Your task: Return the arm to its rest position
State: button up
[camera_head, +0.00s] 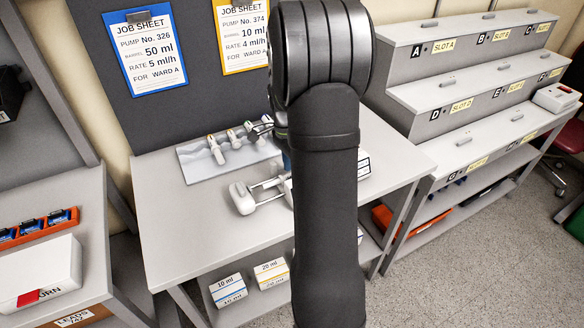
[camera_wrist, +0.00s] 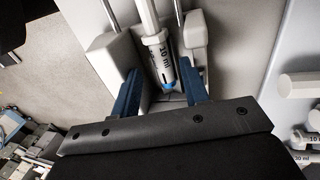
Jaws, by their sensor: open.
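My gripper (camera_wrist: 160,82) is open in the wrist view. Its two blue fingers stand apart on either side of a syringe (camera_wrist: 160,58) marked 10 ml with a blue end. The syringe lies along a white pump (camera_wrist: 113,58), between its raised end blocks, and the fingers appear clear of the barrel. In the head view the pump (camera_head: 242,198) is on the grey table (camera_head: 190,235). My arm crosses the middle of that view and hides most of the gripper and part of the pump.
A rack (camera_head: 192,156) with several syringes stands at the table's back. Two job sheets (camera_head: 146,50) (camera_head: 240,35) hang on the dark board behind. A stepped slot shelf (camera_head: 475,60) stands right. A white box (camera_head: 40,275) and an orange tray (camera_head: 38,226) are left. The table's front left is clear.

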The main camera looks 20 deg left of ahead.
jog(key=shift+r, duration=2.7)
jog(key=shift+f, duration=2.8)
notch_tip(320, 180, up, 5)
jog(key=shift+w+r, duration=0.1)
jog(key=shift+r, duration=0.1)
notch_tip(320, 180, down, 6)
jog(key=shift+f, duration=0.2)
notch_tip(320, 180, up, 8)
jog(key=shift+r, duration=0.15)
